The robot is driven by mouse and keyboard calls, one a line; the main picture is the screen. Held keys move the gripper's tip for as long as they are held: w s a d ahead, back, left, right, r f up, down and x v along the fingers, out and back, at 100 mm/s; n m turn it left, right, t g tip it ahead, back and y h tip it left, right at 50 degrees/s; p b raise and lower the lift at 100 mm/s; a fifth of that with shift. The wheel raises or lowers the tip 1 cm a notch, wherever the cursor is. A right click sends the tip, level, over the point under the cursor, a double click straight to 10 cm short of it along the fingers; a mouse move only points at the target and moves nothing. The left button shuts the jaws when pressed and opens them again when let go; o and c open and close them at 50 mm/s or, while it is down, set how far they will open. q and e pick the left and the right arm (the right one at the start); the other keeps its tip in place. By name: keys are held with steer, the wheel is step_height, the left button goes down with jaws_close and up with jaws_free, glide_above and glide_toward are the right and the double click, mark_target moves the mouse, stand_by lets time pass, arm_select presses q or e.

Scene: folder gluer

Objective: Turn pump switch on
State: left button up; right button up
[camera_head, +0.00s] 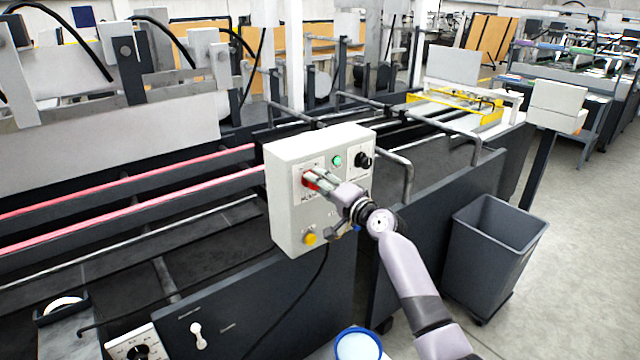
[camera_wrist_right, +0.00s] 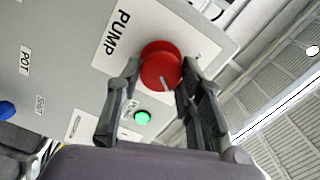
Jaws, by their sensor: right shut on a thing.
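The pump switch (camera_wrist_right: 161,66) is a red round knob with a pale pointer mark, beside a "PUMP" label in the right wrist view. In the head view the red knob (camera_head: 310,179) is partly hidden by my right gripper (camera_head: 318,181). It sits at the upper left of the white control box (camera_head: 283,217). My right gripper (camera_wrist_right: 158,88) has its two fingers on either side of the knob and is shut on it. My left gripper is in neither view.
The box also carries a green button (camera_head: 337,161), a black knob (camera_head: 363,160) and a yellow button (camera_head: 310,238). A grey bin (camera_head: 490,250) stands at the right. A metal rail (camera_head: 408,175) curves close to the box. Open floor lies at the far right.

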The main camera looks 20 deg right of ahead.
steer(key=o, duration=1.1)
steer(key=shift+o, duration=0.2)
steer(key=v, duration=1.2)
